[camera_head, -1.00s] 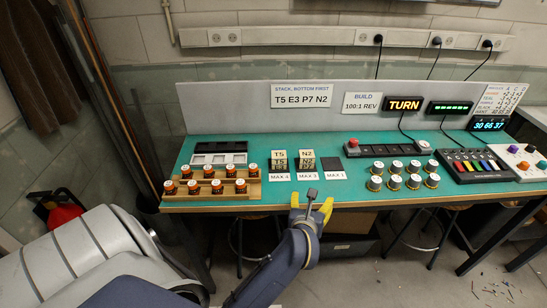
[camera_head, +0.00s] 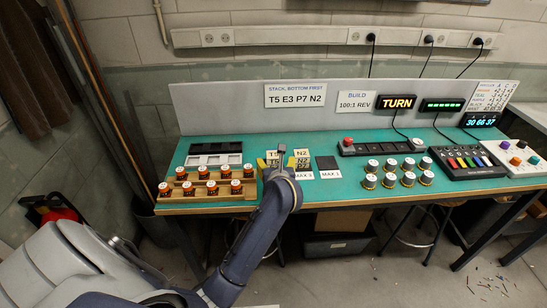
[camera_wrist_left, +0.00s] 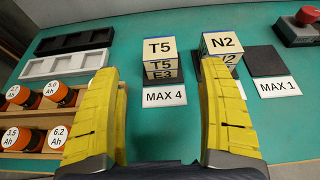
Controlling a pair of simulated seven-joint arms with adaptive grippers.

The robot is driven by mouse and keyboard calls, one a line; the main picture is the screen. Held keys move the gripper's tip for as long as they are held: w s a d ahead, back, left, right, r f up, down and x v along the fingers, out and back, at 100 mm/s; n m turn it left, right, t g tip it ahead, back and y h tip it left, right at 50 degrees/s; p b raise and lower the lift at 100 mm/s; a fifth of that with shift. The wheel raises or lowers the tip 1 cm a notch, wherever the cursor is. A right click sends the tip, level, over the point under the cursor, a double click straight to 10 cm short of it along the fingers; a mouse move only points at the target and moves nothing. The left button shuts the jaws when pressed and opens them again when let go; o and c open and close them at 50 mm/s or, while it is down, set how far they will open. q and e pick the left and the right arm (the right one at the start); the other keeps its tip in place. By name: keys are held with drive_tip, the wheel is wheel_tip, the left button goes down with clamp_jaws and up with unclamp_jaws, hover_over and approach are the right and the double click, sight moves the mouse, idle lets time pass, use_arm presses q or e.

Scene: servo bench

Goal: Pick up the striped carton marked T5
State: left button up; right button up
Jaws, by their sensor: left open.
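In the head view the left gripper (camera_head: 278,162) is at the front of the stack. Whether a finger touches it I cannot tell. My right gripper is not in view.
A dark empty pad (camera_head: 326,163) lies further right. A wooden rack of orange-and-black cells (camera_head: 207,187) and trays (camera_head: 215,152) stand left.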

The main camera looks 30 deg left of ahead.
sight(274, 156)
use_arm(q)
drive_tip(key=shift+x, duration=4.65)
drive_tip(key=shift+c, duration=0.6)
drive_tip(key=c, duration=1.2)
